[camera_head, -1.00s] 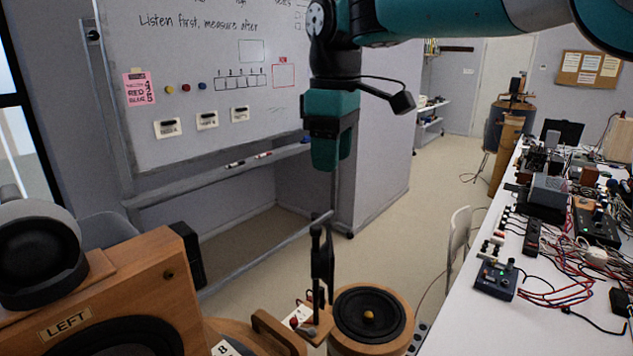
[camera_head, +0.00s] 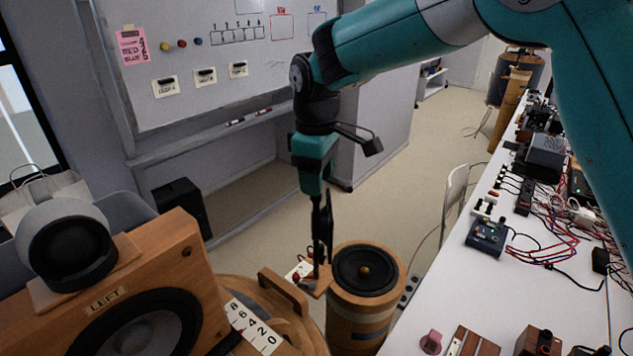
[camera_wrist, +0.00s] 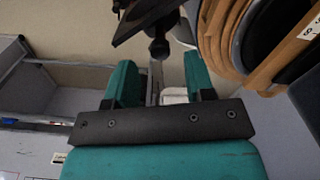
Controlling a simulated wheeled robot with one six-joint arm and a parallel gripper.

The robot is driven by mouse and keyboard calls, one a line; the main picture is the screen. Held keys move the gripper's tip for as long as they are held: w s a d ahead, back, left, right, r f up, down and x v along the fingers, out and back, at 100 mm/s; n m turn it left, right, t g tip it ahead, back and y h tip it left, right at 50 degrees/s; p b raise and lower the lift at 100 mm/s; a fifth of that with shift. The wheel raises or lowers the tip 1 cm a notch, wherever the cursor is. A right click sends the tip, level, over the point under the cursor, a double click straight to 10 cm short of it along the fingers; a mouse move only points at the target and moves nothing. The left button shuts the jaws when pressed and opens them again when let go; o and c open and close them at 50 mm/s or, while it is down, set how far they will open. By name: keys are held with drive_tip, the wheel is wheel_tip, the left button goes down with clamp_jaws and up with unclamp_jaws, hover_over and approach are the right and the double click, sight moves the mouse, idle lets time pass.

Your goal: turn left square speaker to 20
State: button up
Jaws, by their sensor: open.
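The left square speaker (camera_head: 150,290) is a wooden box with a dark round cone, a "LEFT" label and a rounded grey-and-black unit on top. It tilts across the lower left of the head view. A white number strip (camera_head: 252,328) lies at its right, reading several even digits down to 0; a pointer is not clear. My gripper (camera_head: 321,262) hangs downward to the right of the speaker, apart from it. In the wrist view its teal fingers (camera_wrist: 160,78) are spread, and a dark round-ended part (camera_wrist: 158,48) shows beyond the gap. I cannot tell what that part is.
A round wooden drum-like speaker (camera_head: 367,270) stands just right of my gripper. A curved wooden handle (camera_head: 283,292) rises between the strip and my gripper. The white bench (camera_head: 440,300) on the right holds devices and cables.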

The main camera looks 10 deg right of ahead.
drive_tip(key=shift+f+p, duration=0.3)
drive_tip(key=shift+f, duration=1.25)
drive_tip(key=shift+c, duration=0.2)
clamp_jaws()
drive_tip(key=m, duration=0.4)
drive_tip(key=shift+o, duration=0.2)
unclamp_jaws()
drive_tip(key=shift+r+b, duration=0.15)
drive_tip(key=shift+b, duration=0.15)
